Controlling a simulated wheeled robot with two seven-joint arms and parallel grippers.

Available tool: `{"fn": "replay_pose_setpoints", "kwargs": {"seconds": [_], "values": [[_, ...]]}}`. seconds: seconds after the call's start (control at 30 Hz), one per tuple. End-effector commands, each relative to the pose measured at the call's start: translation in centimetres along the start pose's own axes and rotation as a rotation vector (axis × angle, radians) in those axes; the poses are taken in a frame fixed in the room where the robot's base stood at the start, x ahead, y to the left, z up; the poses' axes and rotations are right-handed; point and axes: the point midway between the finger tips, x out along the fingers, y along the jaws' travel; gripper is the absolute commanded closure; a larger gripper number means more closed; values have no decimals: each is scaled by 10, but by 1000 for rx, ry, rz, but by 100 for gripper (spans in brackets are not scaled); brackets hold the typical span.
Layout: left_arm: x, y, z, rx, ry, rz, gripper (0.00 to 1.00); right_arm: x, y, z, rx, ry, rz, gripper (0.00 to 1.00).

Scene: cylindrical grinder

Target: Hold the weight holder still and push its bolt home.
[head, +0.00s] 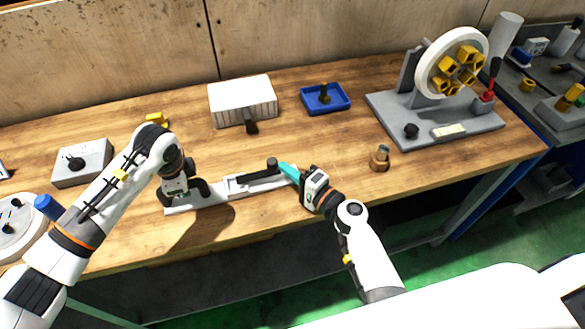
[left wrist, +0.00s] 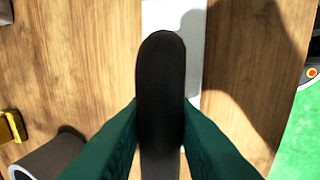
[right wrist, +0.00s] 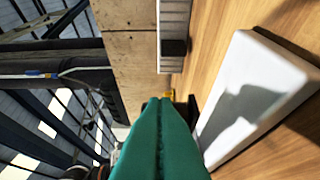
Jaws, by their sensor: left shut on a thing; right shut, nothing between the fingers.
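The weight holder is a long pale bar (head: 243,190) lying along the front of the bench. A black bolt (head: 258,175) lies along its middle and ends in an upright knob (head: 272,163). My left gripper (head: 187,193) is shut on a black upright part at the holder's left end. In the left wrist view this rounded black part (left wrist: 160,85) sits between the green fingers. My right gripper (head: 285,169) is shut and empty, its tips just right of the knob; I cannot tell if they touch. The right wrist view shows the pale bar (right wrist: 255,95) right of the closed fingers.
Behind stand a white ribbed box (head: 242,100) with a black handle and a blue tray (head: 325,99). A brass fitting (head: 380,158) stands to the right, near a wheel fixture (head: 440,115). A grey box (head: 82,163) is at left. The bench's front edge is close.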

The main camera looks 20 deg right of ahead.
Motion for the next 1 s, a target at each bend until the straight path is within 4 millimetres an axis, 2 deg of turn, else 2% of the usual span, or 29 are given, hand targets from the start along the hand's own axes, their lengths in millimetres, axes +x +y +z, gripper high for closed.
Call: {"fn": "replay_pose_setpoints", "kwargs": {"seconds": [0.17, 0.37, 0.5, 0.7, 0.83, 1.0], "values": [[0, -2, 4, 7, -9, -2, 100, -5, 0, 4, 0, 3, 0, 100], [0, -2, 4, 5, -9, -2, 100, -31, 0, 30, -2, 1, -2, 100], [0, -2, 4, 5, -8, -2, 100, -67, -2, 27, 1, 0, -4, 100], [0, -1, 3, 4, -7, -2, 100, -106, -1, 27, 0, 0, -3, 100], [0, -1, 3, 3, -7, -2, 100, -121, -1, 28, 1, 0, -1, 100], [0, -1, 2, 3, -6, -2, 100, -128, 0, 28, 0, 1, 0, 100]]}}
